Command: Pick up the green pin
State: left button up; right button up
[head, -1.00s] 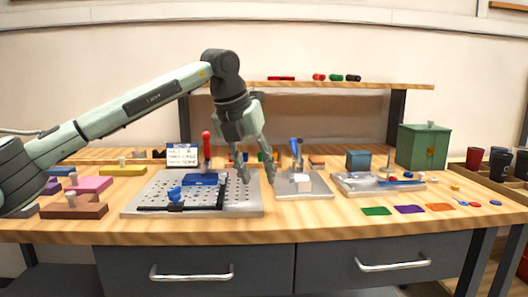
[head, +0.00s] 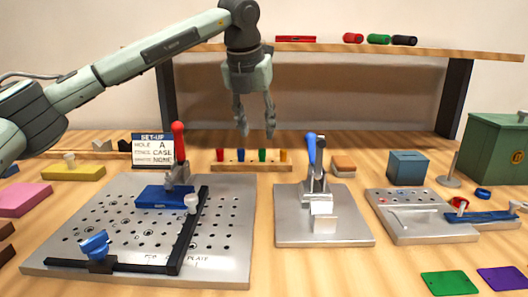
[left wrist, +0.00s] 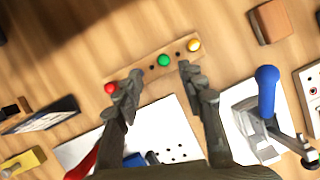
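The green pin (head: 262,156) stands in a small wooden pin rack at the back of the bench, between a blue pin (head: 241,155) and a yellow pin (head: 283,156). In the left wrist view its round green head (left wrist: 163,60) shows ahead of the fingertips, between them. My left gripper (head: 257,134) is open and empty, pointing down above the rack; its fingers also show in the left wrist view (left wrist: 160,82). A red pin (head: 220,155) stands at the rack's left end. The blue pin is not clearly visible in the left wrist view. My right gripper is not in view.
The wooden rack (head: 230,167) stands behind the perforated metal plate (head: 110,215). A red-handled clamp (head: 179,150) and a blue-handled clamp (head: 312,155) rise on either side in front. A set-up sign (head: 153,150) stands left. The shelf (head: 330,48) runs above and behind.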

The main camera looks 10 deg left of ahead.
aim_at(262, 149)
pick_arm(q)
jog(key=x, duration=0.4)
jog(key=shift+d+f+p, duration=0.25)
jog(key=shift+f+p, duration=0.1)
jog(key=shift+f, duration=0.1)
jog(key=shift+w+f, duration=0.25)
jog(key=shift+f, duration=0.25)
grip_shut()
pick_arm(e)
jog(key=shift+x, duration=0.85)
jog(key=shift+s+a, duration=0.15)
